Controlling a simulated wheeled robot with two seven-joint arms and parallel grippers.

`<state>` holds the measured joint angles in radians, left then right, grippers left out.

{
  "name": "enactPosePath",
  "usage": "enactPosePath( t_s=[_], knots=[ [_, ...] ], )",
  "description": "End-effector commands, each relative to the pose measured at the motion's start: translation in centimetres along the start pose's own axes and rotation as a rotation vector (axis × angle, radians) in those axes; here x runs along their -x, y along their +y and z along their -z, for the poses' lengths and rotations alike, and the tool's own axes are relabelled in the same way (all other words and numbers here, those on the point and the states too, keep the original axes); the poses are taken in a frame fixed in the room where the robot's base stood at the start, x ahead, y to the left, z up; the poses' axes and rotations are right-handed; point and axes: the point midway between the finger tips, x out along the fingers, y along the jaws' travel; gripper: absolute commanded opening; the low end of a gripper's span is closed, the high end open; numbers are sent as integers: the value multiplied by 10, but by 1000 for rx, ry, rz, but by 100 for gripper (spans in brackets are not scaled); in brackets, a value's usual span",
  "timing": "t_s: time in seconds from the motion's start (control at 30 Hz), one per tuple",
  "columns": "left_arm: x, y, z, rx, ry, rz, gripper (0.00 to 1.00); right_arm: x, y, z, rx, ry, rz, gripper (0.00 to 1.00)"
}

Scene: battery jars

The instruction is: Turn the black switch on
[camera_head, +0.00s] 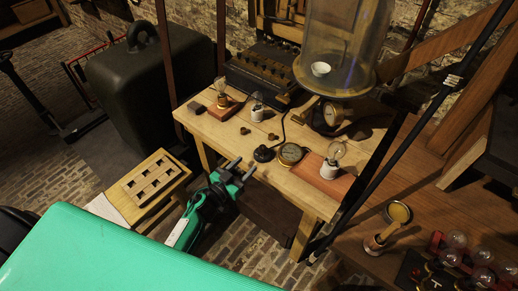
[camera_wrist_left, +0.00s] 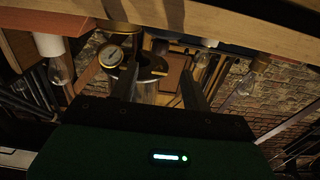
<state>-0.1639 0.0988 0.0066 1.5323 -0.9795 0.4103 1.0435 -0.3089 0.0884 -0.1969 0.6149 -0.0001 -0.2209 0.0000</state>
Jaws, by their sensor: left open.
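A small round black piece, which looks like the black switch (camera_head: 263,153), sits near the front edge of the wooden table (camera_head: 218,133) with a thin dark cord running from it. Whether it is on or off is too small to tell. My left gripper (camera_head: 243,167) is open and empty. It is at the table's front edge, just left of and in front of the switch, apart from it in the picture. Its two fingers (camera_wrist_left: 160,80) stand apart in the left wrist view, where I cannot clearly pick out the switch. My right gripper is not in view.
A round brass gauge (camera_head: 290,153) sits just right of the switch. A bulb (camera_head: 336,151) stands on a reddish base further right. A glass bell jar (camera_head: 342,40) stands behind.

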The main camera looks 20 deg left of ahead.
Motion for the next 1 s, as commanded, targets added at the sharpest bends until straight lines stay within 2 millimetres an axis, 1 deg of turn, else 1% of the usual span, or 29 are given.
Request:
enactPosePath(
  t_s=[0.03,0.2,0.4,0.5,0.7,0.97,1.0],
  knots=[
    [-11,0,3,2,3,0,48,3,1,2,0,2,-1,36],
    [-42,0,2,2,2,0,48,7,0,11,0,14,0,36],
    [-72,0,1,2,1,2,48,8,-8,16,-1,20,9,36],
    [-82,0,0,1,0,1,48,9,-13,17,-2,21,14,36],
    [-91,0,0,1,-1,0,48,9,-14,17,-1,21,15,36],
    [-91,0,0,0,-1,1,48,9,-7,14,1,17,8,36],
    [-91,0,0,0,-1,1,40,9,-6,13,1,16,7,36]
  ],
)
